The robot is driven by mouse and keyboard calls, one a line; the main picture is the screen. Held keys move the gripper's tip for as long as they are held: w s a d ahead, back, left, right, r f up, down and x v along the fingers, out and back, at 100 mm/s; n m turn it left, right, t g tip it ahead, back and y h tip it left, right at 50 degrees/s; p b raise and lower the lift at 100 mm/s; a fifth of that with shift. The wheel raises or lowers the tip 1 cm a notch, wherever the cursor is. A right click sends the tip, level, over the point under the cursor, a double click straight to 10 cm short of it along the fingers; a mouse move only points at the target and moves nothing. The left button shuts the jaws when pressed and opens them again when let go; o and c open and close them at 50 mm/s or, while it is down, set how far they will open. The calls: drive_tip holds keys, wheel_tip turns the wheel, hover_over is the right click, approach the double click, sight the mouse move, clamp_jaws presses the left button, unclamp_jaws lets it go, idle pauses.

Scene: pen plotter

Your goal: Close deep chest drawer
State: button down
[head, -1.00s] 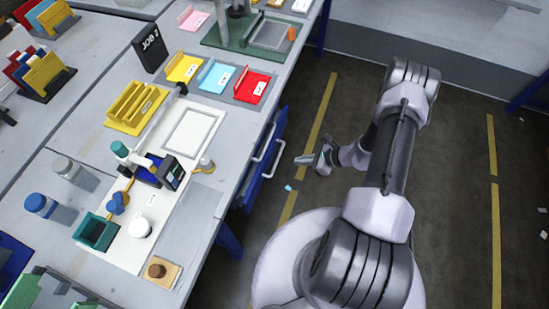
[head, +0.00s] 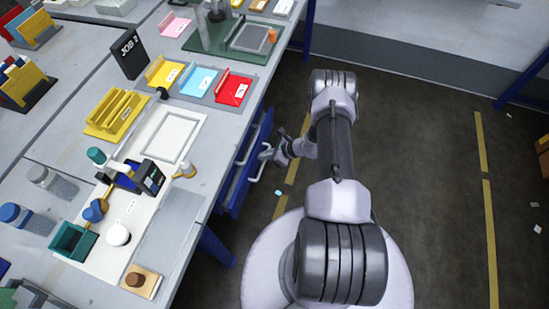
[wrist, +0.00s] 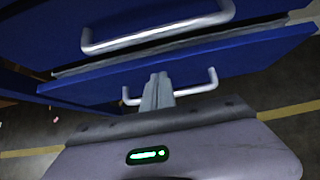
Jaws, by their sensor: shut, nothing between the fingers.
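The blue drawers (head: 236,190) with pale bar handles are under the right edge of the workbench. In the wrist view, an upper drawer front with a silver handle (wrist: 158,32) is at the top. Below it, a lower blue drawer (wrist: 235,58) sticks out, with a grey strip along its top edge and its own handle (wrist: 212,80). My gripper (wrist: 157,78) is shut and empty, its fingertips at the lower drawer's front, between the ends of its handle. Contact cannot be told. In the head view my gripper (head: 268,153) is beside the drawer handles.
The workbench (head: 170,235) carries coloured trays, bottles and a black sign (head: 130,53). A blue bench leg (head: 216,245) stands near the drawers. The dark floor (head: 420,190) with yellow lines is open to the right of my arm.

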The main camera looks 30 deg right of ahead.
sight(253, 154)
drive_tip(key=shift+w+a, duration=0.4)
drive_tip(key=shift+w, duration=0.15)
drive_tip(key=shift+w+a+b, duration=0.55)
drive_tip(key=shift+w+a, duration=0.25)
drive_tip(key=shift+w, duration=0.2)
drive_tip(key=shift+d, duration=0.1)
